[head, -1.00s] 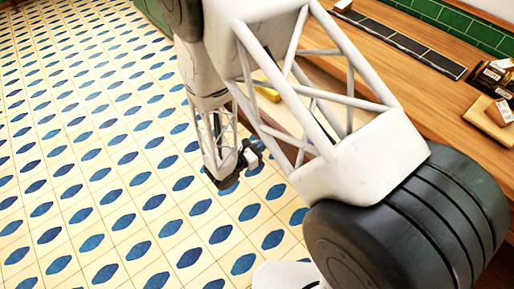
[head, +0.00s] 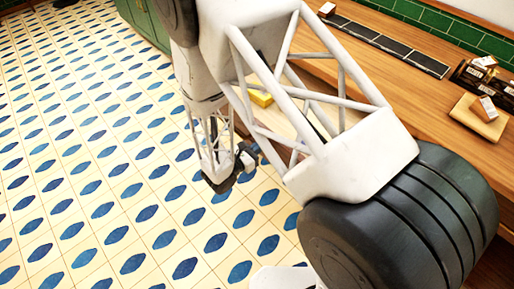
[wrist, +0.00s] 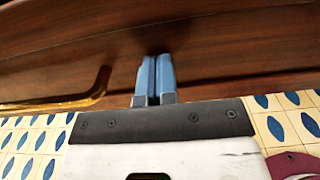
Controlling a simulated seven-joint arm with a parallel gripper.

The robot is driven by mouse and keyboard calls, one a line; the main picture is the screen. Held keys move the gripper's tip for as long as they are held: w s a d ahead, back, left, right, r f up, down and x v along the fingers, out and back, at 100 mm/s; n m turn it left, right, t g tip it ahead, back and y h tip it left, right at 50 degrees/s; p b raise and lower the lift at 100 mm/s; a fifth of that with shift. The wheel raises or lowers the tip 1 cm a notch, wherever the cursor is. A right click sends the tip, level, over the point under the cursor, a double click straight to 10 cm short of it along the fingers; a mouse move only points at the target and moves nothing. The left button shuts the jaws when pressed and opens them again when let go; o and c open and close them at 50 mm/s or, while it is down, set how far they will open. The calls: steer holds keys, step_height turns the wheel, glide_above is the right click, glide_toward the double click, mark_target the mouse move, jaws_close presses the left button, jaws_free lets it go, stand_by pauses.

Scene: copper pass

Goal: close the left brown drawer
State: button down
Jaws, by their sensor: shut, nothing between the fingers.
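In the wrist view a dark brown wooden front (wrist: 230,60) fills the upper half. A brass bar handle (wrist: 70,104) is on it at the left. I cannot tell from this how far the drawer stands out. My gripper (wrist: 157,62) has its two blue fingers pressed together and empty. The fingertips point at the brown wood, right of the handle; whether they touch it is unclear. In the head view my gripper (head: 249,153) is low, over the tiled floor. My own arm hides most of the brown fronts there.
A wooden counter (head: 425,105) runs along the right with a dark strip (head: 385,42) and a small board (head: 474,122). A yellow item (head: 261,98) shows behind my arm. A green cabinet (head: 143,20) stands at the back. The patterned floor at left is clear.

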steer(key=x, duration=3.7)
steer(key=shift+f, duration=0.15)
steer(key=shift+w+d, duration=0.45)
steer(key=shift+d, duration=0.1)
steer(key=v, duration=1.5)
